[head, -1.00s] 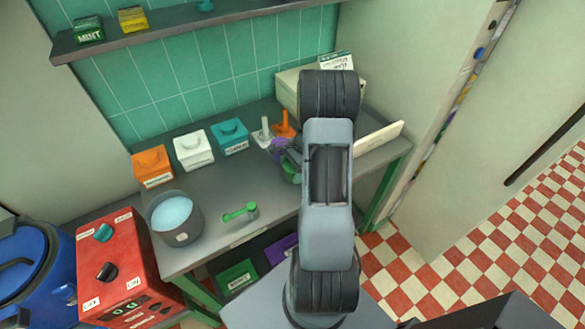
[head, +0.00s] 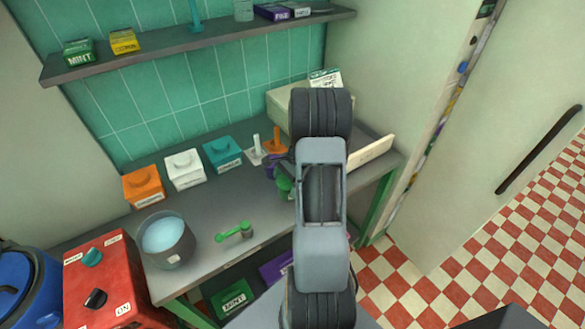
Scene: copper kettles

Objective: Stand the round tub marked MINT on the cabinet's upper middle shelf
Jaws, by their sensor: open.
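I see no round tub on which MINT can be read. A small rounded green thing (head: 284,186) stands on the counter, partly hidden behind my arm, with no readable label. A green box marked MINT (head: 79,52) sits at the left of the wall shelf. Another green box marked MINT (head: 235,299) is below the counter. Neither looks round. I cannot make out the cabinet's upper middle shelf.
The grey counter (head: 205,222) holds orange (head: 144,187), white (head: 185,169) and teal (head: 223,154) boxes, a dark pot (head: 166,248) and a green-handled tool (head: 235,231). A red box (head: 105,280) stands at left. Checkered floor (head: 460,260) lies open at right.

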